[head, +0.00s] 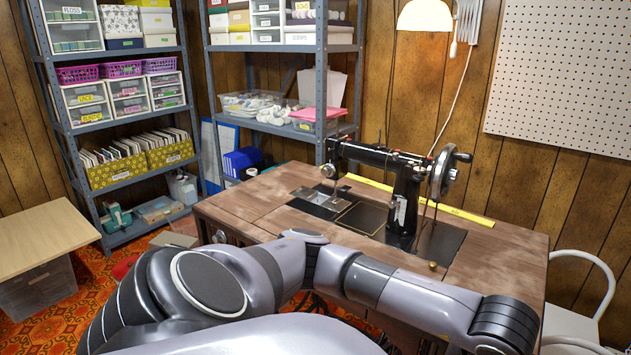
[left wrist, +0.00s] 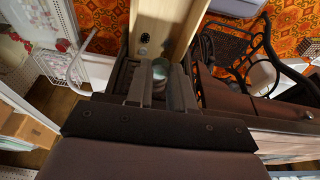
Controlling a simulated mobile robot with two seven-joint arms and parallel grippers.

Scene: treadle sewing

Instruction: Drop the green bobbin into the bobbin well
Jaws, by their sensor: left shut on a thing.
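In the left wrist view my left gripper (left wrist: 161,82) is shut on a small round pale-green thing, which looks like the green bobbin (left wrist: 160,70). The fingers hide much of it. They are at an open wooden drawer (left wrist: 176,22); I cannot tell how deep they reach. The black sewing machine (head: 404,195) stands on the wooden table (head: 240,207) in the head view. A bright metal plate (head: 316,198) lies under its needle end; the bobbin well itself is too small to make out. In the head view my left arm crosses the front, its gripper out of sight. My right gripper is in neither view.
A small dark thing with a light middle (left wrist: 145,38) lies in the drawer. Black ironwork (left wrist: 240,60) is beside it. A yellow ruler (head: 455,210) lies behind the machine, and a small brass piece (head: 432,265) sits near the table's front. The table's left part is clear.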

